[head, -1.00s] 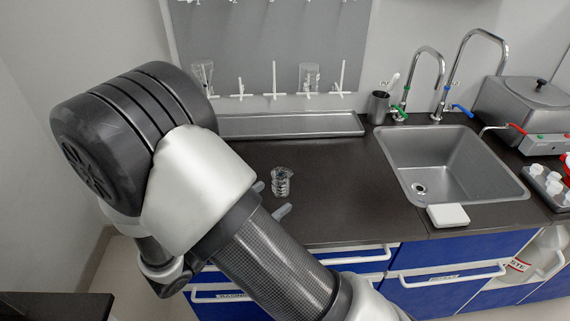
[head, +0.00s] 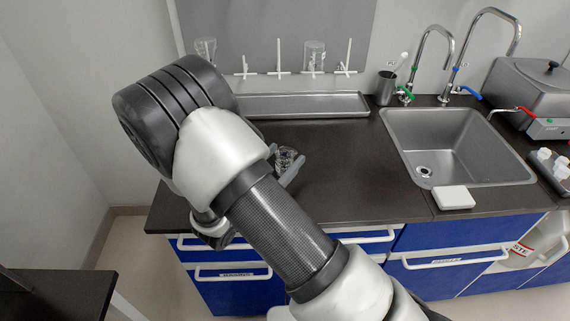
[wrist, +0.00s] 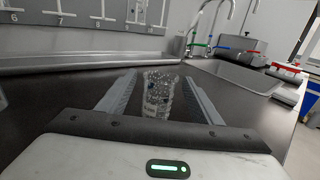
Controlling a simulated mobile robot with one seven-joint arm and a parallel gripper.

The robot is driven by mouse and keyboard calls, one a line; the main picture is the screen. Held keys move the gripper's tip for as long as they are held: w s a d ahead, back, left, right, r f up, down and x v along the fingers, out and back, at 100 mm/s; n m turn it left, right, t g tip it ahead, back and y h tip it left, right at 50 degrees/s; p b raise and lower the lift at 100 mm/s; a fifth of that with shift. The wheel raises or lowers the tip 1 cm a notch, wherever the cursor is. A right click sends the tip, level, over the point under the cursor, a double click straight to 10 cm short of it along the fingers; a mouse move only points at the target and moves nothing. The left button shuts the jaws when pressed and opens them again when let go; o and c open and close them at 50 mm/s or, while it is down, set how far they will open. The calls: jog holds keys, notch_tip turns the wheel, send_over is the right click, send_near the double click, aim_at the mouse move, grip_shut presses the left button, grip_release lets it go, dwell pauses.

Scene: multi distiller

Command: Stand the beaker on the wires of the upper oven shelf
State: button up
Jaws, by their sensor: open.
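The clear glass beaker (head: 290,158) stands on the dark worktop left of the sink, partly hidden by my gripper in the head view. In the wrist view the beaker (wrist: 158,94) is between the two fingers of my gripper (wrist: 158,79), with a gap visible on each side. The fingers are open, one on each side of it. In the head view my gripper (head: 282,164) is low at the worktop, mostly hidden behind my arm. No oven or wire shelf shows in either view.
A metal trough (head: 305,105) runs along the wall below a grey peg board (head: 275,35) with upturned glassware (head: 314,55). The steel sink (head: 460,145), a white block (head: 453,197) and a lidded metal bath (head: 535,90) are to the right. The worktop (head: 360,170) between beaker and sink is clear.

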aim_at(289, 150)
jog(key=x, duration=0.5)
jog(key=shift+w+r, duration=0.1)
jog(key=shift+w, duration=0.05)
jog(key=shift+r, duration=0.1)
jog(key=c, duration=1.2)
